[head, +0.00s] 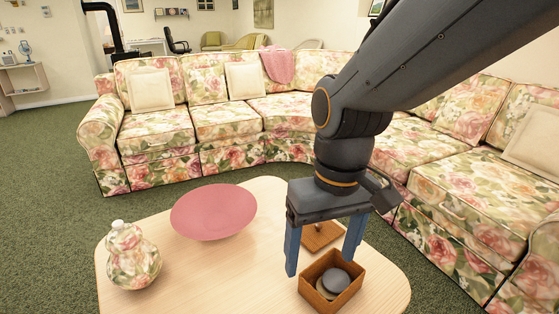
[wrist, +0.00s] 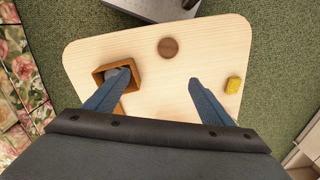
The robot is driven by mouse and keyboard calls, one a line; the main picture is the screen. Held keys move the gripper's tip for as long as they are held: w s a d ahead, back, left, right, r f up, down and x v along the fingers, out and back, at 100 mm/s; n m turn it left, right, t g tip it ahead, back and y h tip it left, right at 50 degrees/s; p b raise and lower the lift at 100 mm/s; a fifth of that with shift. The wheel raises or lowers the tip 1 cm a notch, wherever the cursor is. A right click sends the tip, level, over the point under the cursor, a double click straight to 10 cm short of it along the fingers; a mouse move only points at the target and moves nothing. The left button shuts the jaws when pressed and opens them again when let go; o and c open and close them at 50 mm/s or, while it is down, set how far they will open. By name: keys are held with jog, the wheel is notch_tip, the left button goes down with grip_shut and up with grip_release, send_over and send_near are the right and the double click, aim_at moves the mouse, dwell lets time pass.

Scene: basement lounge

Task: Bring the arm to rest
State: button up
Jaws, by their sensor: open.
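My gripper (head: 322,262) is open and hangs above the low wooden table (head: 190,285), pointing down. Its two blue fingers are spread with nothing between them. In the wrist view the gripper (wrist: 159,78) is also empty over bare tabletop, its left finger overlapping a small brown box. That open box (head: 316,297) stands on the table near the fingers and holds a grey disc (head: 336,280) with a paler one under it. A flat brown lid (head: 318,240) with a knob lies behind it, partly hidden by my gripper.
A pink bowl (head: 213,211) and a floral jar (head: 132,262) stand on the table's left. The wrist view shows a round brown thing (wrist: 168,47) and a yellow block (wrist: 233,85). A floral corner sofa (head: 230,121) surrounds the table's far side. Green carpet (head: 50,165) is clear at left.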

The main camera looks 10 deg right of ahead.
dwell(0.4)
jog(key=d+r+m+p, duration=0.2)
jog(key=d+r+p, duration=0.6)
jog(key=p, duration=0.7)
jog(key=shift+d+r+m+h+p, duration=0.15)
jog(key=shift+d+m+h+p, duration=0.15)
jog(key=shift+m+p, duration=0.1)
